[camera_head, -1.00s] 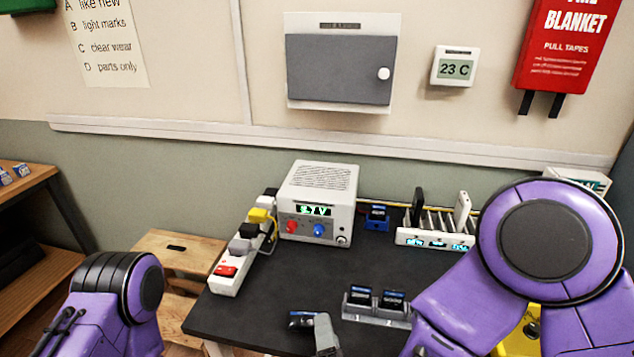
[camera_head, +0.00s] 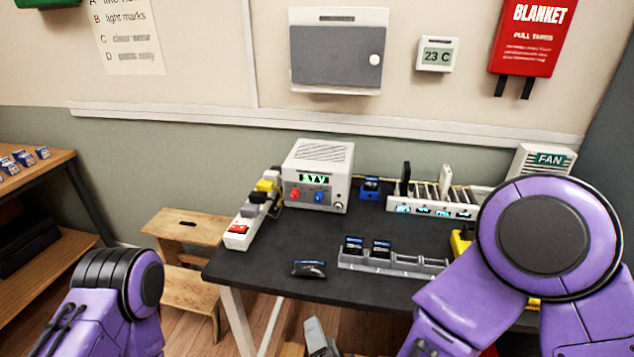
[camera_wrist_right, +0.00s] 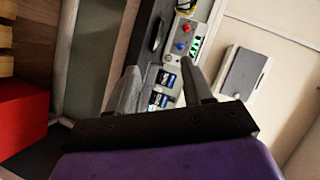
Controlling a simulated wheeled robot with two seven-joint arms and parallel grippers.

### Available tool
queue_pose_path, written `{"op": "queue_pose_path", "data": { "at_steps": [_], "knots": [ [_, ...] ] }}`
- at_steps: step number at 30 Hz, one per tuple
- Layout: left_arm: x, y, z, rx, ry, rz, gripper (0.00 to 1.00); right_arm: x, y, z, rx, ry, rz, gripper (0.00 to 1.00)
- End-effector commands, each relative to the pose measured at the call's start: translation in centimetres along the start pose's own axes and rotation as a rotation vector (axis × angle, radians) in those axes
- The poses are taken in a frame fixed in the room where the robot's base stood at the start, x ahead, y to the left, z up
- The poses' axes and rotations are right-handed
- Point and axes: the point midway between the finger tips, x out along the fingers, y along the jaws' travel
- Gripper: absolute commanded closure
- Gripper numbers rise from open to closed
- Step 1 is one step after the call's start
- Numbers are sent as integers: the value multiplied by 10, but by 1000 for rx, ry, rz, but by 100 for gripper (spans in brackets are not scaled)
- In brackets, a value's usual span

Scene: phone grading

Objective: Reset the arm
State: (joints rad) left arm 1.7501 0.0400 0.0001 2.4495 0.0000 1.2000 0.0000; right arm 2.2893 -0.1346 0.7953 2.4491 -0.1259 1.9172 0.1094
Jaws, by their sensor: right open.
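My right arm comes in from the right in the head view. Its gripper (camera_head: 318,338) shows at the bottom, just off the front edge of the dark table (camera_head: 262,268). In the right wrist view its two grey fingers (camera_wrist_right: 165,88) stand apart with nothing gripped between them. The table, a blue-labelled rack and the power supply show beyond them. My left arm shows as a purple and black link at the lower left of the head view. Its gripper is out of view.
A grey rack (camera_head: 408,262) with two dark blue-labelled items stands on the table, beside a dark object (camera_head: 308,269). Behind are a power supply (camera_head: 318,172), a power strip (camera_head: 242,228) and a white slotted rack (camera_head: 432,207). A wooden step stool (camera_head: 186,230) stands left of the table.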

Motion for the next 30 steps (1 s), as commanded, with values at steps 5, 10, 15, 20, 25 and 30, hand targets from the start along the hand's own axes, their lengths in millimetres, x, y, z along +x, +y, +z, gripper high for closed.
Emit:
{"op": "queue_pose_path", "data": {
  "at_steps": [5,10,15,20,25,30],
  "knots": [
    [0,0,0,0,0,0,100,10,42,-6,-148,-61,108,49],
    [0,0,0,0,-1,0,100,9,110,-20,-283,-131,279,49],
    [0,0,0,0,-1,0,100,-15,202,-43,-404,-222,522,49],
    [0,0,0,0,-1,0,100,-81,309,-78,-492,-322,837,49],
    [0,0,0,0,-1,0,100,-146,370,-106,-521,-344,1050,49],
    [0,0,0,0,-1,0,100,-164,381,-101,-517,-369,1091,49]
  ]
}}
